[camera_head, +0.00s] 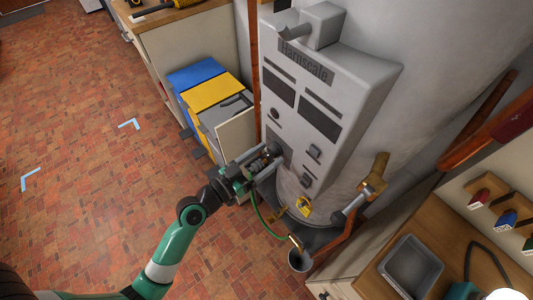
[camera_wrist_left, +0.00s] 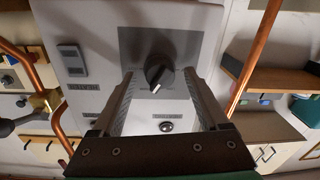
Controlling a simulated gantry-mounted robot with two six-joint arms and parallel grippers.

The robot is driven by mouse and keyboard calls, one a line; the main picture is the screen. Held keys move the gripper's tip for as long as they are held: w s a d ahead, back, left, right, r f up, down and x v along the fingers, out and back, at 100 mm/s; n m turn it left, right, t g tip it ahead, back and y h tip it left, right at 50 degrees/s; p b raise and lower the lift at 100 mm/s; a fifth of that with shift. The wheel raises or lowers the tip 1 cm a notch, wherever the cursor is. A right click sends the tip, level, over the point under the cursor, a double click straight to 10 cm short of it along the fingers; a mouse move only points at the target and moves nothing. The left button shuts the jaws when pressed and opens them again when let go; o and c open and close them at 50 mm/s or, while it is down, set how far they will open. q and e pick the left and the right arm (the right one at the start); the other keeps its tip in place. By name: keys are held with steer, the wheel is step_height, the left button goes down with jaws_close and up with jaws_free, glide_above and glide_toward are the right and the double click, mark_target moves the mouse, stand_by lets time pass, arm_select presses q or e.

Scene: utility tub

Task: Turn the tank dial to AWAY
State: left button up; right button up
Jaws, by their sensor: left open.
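The tank's grey control box (camera_head: 330,85) stands upright on the large pale tank, with the nameplate "Harnscale" near its top. In the left wrist view, the dial (camera_wrist_left: 159,72) is a dark round knob with a pale pointer mark on a grey panel. Its position labels are too small to read. My left gripper (camera_head: 270,153) is at the lower left of the box, facing the panel. In the left wrist view, its open fingers (camera_wrist_left: 158,82) are on either side of the dial, and I cannot tell if they touch it. My right gripper is not in view.
Blue and yellow bins (camera_head: 214,91) stand left of the tank. A workbench (camera_head: 447,225) with a grey tray is at right. The brick floor is mostly clear.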

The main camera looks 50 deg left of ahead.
arm_select(q)
steer(key=shift+w, duration=0.2)
jaws_close()
stand_by(0.3)
